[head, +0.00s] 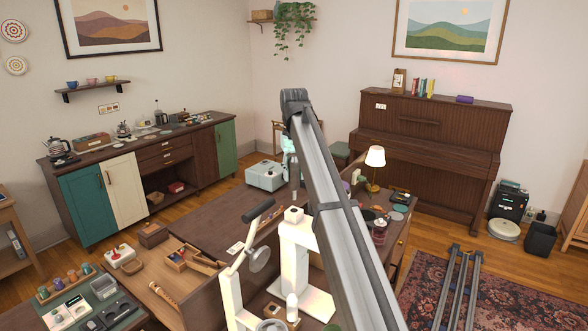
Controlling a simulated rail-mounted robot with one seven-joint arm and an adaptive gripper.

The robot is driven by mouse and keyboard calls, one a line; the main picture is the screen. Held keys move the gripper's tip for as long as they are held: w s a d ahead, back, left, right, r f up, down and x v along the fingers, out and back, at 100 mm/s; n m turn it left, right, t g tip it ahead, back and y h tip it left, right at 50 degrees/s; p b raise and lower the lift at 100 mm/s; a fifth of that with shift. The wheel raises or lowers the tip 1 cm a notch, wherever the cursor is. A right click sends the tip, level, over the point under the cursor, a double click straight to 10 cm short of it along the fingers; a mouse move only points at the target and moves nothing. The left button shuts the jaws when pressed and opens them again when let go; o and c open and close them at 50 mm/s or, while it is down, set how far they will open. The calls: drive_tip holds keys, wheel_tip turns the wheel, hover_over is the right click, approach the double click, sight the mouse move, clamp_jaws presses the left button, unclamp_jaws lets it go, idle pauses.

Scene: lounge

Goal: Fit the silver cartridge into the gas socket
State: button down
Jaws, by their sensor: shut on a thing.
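My gripper (294,181) is small and far off in the head view, at the lower end of my arm, partly hidden by the grey beam. It points down above the dark wooden table and is shut on a narrow greyish thing, which I take for the silver cartridge (295,192). Its details are too small to read. A light blue boxy appliance (264,176) stands on the table just left of the gripper. I cannot tell which thing carries the gas socket.
A white lever machine (240,285) stands in front, its dark handle raised. A lit lamp (375,160), jars and small items crowd the table's right side. An open wooden box (180,258) lies at left. The table's middle left (215,222) is mostly clear.

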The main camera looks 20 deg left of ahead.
sight(294, 192)
drive_tip(key=shift+f, duration=1.6)
drive_tip(key=shift+f+b, duration=0.35)
drive_tip(key=shift+f, duration=1.6)
drive_tip(key=c, duration=0.6)
unclamp_jaws()
drive_tip(key=shift+c, duration=0.2)
drive_tip(key=shift+r+p, duration=0.35)
drive_tip(key=shift+r, duration=2.65)
